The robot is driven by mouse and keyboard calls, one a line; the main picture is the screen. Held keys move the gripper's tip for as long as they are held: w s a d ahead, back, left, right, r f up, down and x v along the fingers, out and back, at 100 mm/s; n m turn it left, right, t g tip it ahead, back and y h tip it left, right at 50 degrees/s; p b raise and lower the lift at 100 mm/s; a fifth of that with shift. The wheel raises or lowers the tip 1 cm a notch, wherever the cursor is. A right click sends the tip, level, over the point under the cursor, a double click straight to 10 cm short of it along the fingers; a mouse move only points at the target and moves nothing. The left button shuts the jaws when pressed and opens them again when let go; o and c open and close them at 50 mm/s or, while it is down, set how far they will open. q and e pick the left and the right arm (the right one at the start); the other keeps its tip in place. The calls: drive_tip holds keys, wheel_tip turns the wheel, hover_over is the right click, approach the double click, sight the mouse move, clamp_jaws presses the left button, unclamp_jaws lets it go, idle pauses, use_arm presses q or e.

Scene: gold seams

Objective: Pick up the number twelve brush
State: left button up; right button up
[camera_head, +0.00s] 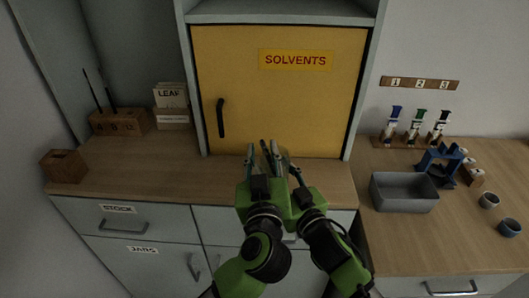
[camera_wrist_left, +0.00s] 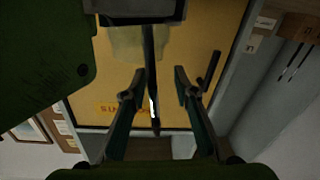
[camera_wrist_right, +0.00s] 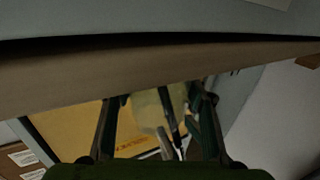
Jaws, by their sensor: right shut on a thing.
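A slim dark brush-like stick with a pale band (camera_wrist_left: 153,108) shows in the left wrist view. In the right wrist view the dark stick (camera_wrist_right: 170,110) lies between the right fingers. No number on it is legible. My right gripper (camera_head: 282,153) is shut on it, in front of the yellow cabinet door. My left gripper (camera_head: 257,153) is beside the right one. Its fingers (camera_wrist_left: 157,90) are apart, with the stick showing between them; I cannot tell whether they touch it. A pale patch (camera_wrist_right: 150,105) shows behind the stick; I cannot tell what it is.
A wooden block (camera_head: 118,122) with two thin upright sticks stands at the left of the counter. A wooden cup (camera_head: 64,166) and a box marked LEAF (camera_head: 171,96) are near it. A grey tray (camera_head: 404,193), a blue stand (camera_head: 440,164) and small cups are at right. The yellow SOLVENTS door (camera_head: 280,100) is closed.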

sight(261, 153)
use_arm(q)
drive_tip(key=w, duration=0.3)
drive_tip(key=shift+w+a, duration=0.1)
drive_tip(key=shift+w, duration=0.05)
drive_tip(key=c, duration=0.7)
drive_tip(key=shift+f, duration=0.1)
clamp_jaws()
drive_tip(key=shift+a, duration=0.15)
use_arm(e)
drive_tip(key=shift+w+d, duration=0.1)
use_arm(q)
wheel_tip(261, 153, up, 18)
use_arm(e)
drive_tip(key=o, duration=1.4)
